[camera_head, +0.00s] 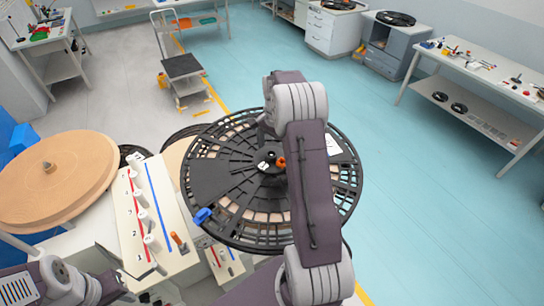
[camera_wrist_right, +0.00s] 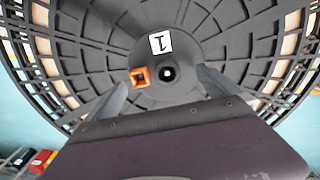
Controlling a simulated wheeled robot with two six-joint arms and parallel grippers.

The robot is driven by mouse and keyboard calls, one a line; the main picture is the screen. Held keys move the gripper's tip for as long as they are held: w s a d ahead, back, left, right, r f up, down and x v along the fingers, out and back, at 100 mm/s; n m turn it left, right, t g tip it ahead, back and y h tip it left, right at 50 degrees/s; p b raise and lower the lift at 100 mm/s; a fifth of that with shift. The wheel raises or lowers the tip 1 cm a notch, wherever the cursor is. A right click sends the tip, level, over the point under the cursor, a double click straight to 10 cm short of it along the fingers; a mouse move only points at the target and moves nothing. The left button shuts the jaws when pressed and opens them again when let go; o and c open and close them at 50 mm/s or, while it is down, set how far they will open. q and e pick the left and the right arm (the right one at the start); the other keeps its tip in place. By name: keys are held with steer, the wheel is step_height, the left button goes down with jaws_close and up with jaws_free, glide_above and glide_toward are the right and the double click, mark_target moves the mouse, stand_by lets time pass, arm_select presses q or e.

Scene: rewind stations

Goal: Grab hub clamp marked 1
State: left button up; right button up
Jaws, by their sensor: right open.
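A large black slotted reel (camera_head: 215,180) lies flat in front of me. At its centre is a dark hub clamp (camera_wrist_right: 166,74) with a white label marked 1 (camera_wrist_right: 160,43) and an orange square piece (camera_wrist_right: 140,77) beside its round hole. In the head view the label and orange piece (camera_head: 281,162) show beside my forearm. In the right wrist view my right gripper (camera_wrist_right: 163,80) is open and empty, its two fingers spread on either side of the hub centre. Whether they touch it I cannot tell.
A blue clip (camera_head: 202,216) sits on the reel's near rim. A white panel (camera_head: 128,215) with numbered white pegs stands left of it, then a round tan wooden disc (camera_head: 60,180). A bench (camera_head: 490,70) with tools is at right. The teal floor between is clear.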

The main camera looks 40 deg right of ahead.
mark_target(276, 156)
steer(key=shift+s+f+p, duration=0.2)
steer(key=shift+f+p, duration=0.05)
steer(key=shift+f, duration=0.35)
steer(key=shift+s+f+p, duration=0.2)
steer(key=shift+f, duration=0.35)
steer(key=shift+s+f, duration=0.25)
steer(key=shift+s, duration=0.05)
steer(key=shift+w+f, duration=0.1)
steer(key=shift+w, duration=0.2)
steer(key=c, duration=1.8)
arm_select(q)
steer(key=shift+s+r, duration=0.2)
steer(key=shift+r, duration=0.35)
steer(key=shift+s+r, duration=0.15)
steer(key=shift+r, duration=0.35)
arm_select(e)
steer(key=shift+s, duration=0.1)
arm_select(q)
steer(key=shift+f, duration=0.1)
